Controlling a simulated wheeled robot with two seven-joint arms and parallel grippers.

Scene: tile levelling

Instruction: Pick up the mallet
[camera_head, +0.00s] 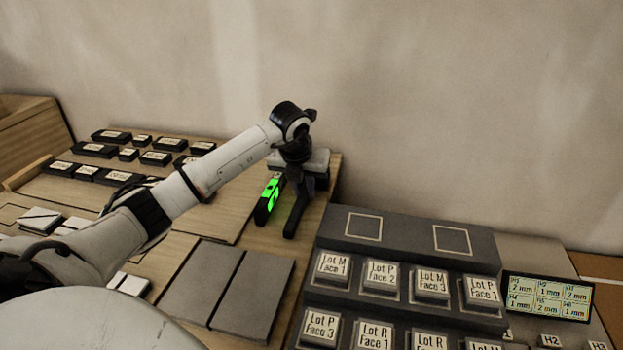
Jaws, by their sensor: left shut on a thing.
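The fingertips are dark against the dark mallet, so the exact contact is hidden. I cannot tell whether the mallet is off the table. My right gripper is not in view.
Grey tiles (252,297) lie in front. A dark stepped rack (408,240) with labelled blocks and a display (548,297) stand right. Several labelled dark blocks (95,150) are at left.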

